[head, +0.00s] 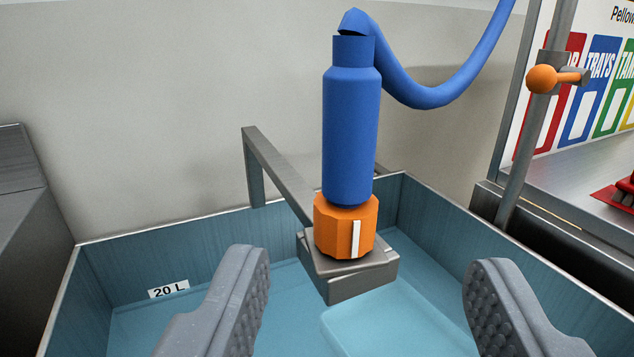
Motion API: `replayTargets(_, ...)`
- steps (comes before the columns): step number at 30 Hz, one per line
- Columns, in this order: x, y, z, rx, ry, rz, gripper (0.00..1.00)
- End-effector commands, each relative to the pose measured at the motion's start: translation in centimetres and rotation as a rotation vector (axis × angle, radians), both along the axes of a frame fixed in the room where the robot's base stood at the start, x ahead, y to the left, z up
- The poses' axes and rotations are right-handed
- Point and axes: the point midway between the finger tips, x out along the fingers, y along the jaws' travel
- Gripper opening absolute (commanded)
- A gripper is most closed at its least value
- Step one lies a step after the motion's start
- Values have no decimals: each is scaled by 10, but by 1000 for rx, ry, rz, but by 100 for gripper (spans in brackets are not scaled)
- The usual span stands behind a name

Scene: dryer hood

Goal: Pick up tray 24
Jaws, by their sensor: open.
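I see no tray that I can identify as tray 24. My gripper (367,265) is open, with its two grey ribbed fingers wide apart and nothing between them that they touch. It is over the front of a blue-walled bin (160,235) labelled "20 L". Between and beyond the fingers stands a blue cylinder (351,130) with an orange collar (346,226), upright on a grey block (360,280). A paler blue patch (375,322) shows low in the bin; I cannot tell what it is.
A blue hose (440,95) runs from the cylinder's top to the upper right. A grey bracket (275,170) reaches the block. At right are a post with an orange knob (541,79), a coloured board with a "TRAYS" panel (598,85), and a red item (625,190) on a metal bench.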

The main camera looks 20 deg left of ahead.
Motion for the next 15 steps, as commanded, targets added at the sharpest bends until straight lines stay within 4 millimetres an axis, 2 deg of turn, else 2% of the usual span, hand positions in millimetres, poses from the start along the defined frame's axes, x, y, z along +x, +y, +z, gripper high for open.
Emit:
replayTargets(9,51,15,-2,1,0,2,53)
replayTargets(15,70,20,-1,-1,2,0,53)
